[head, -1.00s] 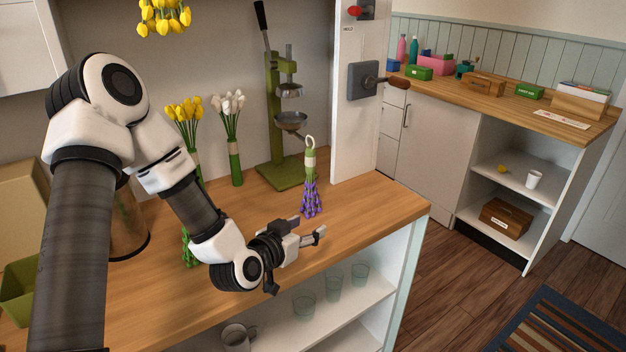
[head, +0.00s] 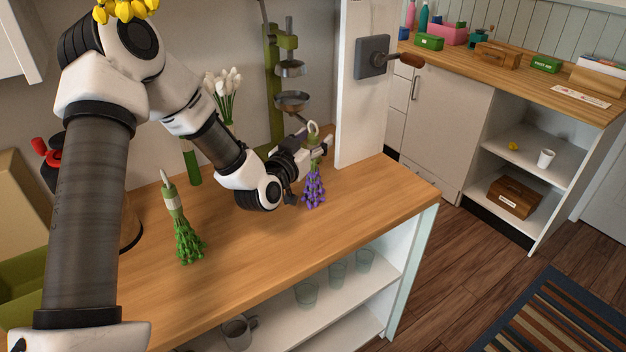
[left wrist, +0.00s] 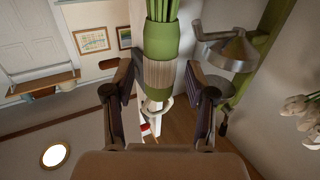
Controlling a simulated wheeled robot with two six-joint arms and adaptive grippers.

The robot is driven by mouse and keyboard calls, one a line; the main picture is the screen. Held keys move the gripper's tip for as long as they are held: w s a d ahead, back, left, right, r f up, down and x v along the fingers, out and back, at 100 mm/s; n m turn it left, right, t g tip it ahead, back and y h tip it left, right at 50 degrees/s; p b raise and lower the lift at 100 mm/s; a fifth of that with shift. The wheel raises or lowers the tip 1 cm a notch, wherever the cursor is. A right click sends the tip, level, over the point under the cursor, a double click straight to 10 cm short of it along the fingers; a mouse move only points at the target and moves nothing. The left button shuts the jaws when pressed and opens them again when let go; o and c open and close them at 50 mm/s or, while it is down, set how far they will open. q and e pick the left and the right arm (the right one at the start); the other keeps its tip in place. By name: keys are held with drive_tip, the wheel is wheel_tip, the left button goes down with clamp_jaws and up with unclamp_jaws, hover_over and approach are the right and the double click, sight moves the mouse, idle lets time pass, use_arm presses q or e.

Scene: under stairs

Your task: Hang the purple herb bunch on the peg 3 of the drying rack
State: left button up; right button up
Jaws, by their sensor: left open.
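The purple herb bunch (head: 313,188) stands upright on the wooden counter, purple flowers down, with a pale loop at its top. My left gripper (head: 310,147) is at its upper stems, fingers open. In the left wrist view the open fingers (left wrist: 160,95) lie on both sides of the bunch's tan tie (left wrist: 159,74), with gaps visible beside it; green stems rise above and the pale loop shows below. The drying rack and peg 3 are not visible; only yellow flowers (head: 125,10) hang at the top edge. My right gripper is not in view.
A green herb bunch (head: 187,238) stands on the counter (head: 260,250) at left. White tulips (head: 222,95) and a green press (head: 275,90) stand behind my arm. A white post (head: 358,110) is close right of the gripper. The counter's front is clear.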

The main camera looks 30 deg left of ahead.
use_arm(q)
drive_tip(key=shift+s+r, duration=0.1)
drive_tip(key=shift+s, duration=0.05)
drive_tip(key=shift+c, duration=1.4)
clamp_jaws()
wheel_tip(320, 180, up, 10)
drive_tip(key=shift+f+b, duration=0.1)
drive_tip(key=shift+b, duration=0.2)
